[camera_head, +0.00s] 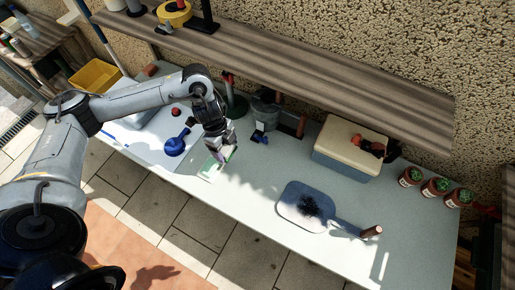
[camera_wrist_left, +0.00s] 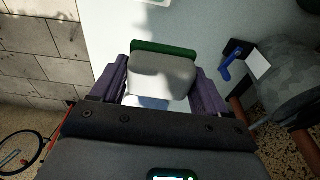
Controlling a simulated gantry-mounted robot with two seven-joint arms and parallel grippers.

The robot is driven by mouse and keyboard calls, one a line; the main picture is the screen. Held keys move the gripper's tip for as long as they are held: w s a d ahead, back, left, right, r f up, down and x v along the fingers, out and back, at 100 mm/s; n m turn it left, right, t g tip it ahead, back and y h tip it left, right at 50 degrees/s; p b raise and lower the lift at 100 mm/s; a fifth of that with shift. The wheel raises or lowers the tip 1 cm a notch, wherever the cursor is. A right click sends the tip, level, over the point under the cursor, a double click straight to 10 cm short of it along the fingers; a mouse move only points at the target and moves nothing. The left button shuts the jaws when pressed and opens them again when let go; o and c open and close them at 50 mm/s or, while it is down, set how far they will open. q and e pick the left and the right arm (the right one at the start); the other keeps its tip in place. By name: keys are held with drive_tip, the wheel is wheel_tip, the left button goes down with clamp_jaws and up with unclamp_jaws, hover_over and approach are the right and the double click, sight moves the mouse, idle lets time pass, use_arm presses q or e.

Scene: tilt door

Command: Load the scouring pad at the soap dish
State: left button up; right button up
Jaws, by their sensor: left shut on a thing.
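The scouring pad (camera_wrist_left: 162,72), a pale grey block with a dark green layer along its far edge, sits between the two purple fingers of my left gripper (camera_wrist_left: 163,92). The gripper is shut on it. In the head view my left gripper (camera_head: 225,152) is low over the front part of the table, and a green edge of the pad shows at its tips. A pale, green-tinted flat thing (camera_head: 208,170) lies just below and left of the gripper; it may be the soap dish, but I cannot tell. My right gripper is not in view.
A blue scoop-like tool (camera_head: 176,146) lies left of the gripper. A grey pan-like thing (camera_head: 303,207) with a dark brush-like patch lies right on the table (camera_head: 250,200).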

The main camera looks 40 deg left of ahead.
use_arm(q)
hover_over(211, 166)
wheel_tip(211, 166, down, 3)
wheel_tip(211, 166, down, 6)
drive_tip(key=b, duration=0.7)
drive_tip(key=shift+s+a+f+b, duration=0.1)
drive_tip(key=shift+a+b, duration=0.05)
drive_tip(key=shift+b, duration=0.15)
drive_tip(key=shift+f, duration=0.5)
idle(1.0)
drive_tip(key=shift+f, duration=0.1)
idle(1.3)
idle(0.6)
